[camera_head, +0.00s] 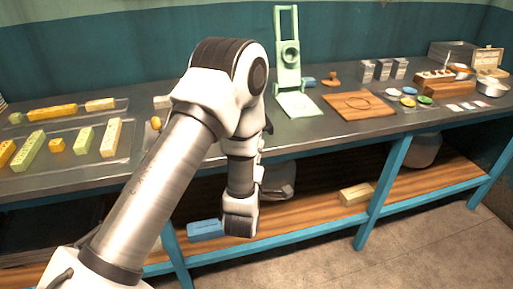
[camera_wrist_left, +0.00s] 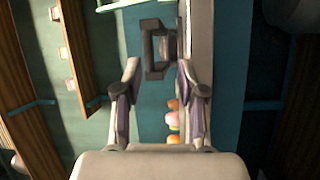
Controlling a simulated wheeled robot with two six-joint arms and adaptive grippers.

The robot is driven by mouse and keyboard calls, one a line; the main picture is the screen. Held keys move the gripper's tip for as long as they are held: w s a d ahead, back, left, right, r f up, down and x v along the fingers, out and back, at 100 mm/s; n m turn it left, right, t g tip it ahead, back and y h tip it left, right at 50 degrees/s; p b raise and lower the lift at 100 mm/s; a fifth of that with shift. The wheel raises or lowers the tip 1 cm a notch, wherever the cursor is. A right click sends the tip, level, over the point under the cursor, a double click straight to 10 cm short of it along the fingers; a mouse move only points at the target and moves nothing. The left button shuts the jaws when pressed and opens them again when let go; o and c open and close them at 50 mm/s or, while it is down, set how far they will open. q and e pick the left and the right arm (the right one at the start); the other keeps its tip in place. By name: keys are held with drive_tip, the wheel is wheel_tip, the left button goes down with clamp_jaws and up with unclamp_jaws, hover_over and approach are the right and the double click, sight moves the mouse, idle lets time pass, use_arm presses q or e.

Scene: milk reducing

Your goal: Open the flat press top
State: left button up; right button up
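A pale green press (camera_head: 288,66) stands at the back of the dark worktop in the head view. It has a tall upright frame with a round ring part and a flat base plate (camera_head: 298,105) in front. My left arm crosses the head view to the left of the press, its lower end hanging in front of the table's edge; its fingers are not visible there. In the left wrist view my left gripper (camera_wrist_left: 160,88) has its two fingers apart, with nothing clearly held between them. A dark bracket-shaped part (camera_wrist_left: 154,50) shows beyond the fingertips; I cannot tell what it belongs to. My right gripper is not in view.
A wooden board (camera_head: 358,105) lies right of the press. Trays with yellow and green blocks (camera_head: 85,140) lie at the left. Grey boxes (camera_head: 383,69), small colored dishes (camera_head: 409,101) and bowls (camera_head: 492,87) stand at the right. A lower shelf holds a blue box (camera_head: 205,230) and a wooden block (camera_head: 356,194).

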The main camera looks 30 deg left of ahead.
use_arm(q)
drive_tip(key=shift+n+t+y, duration=0.3)
drive_tip(key=shift+n+y, duration=0.2)
drive_tip(key=shift+n, duration=0.2)
drive_tip(key=x, duration=0.5)
drive_tip(key=r+x, duration=0.1)
drive_tip(key=x, duration=0.2)
drive_tip(key=shift+s+a, duration=0.15)
drive_tip(key=shift+s, duration=0.05)
clamp_jaws()
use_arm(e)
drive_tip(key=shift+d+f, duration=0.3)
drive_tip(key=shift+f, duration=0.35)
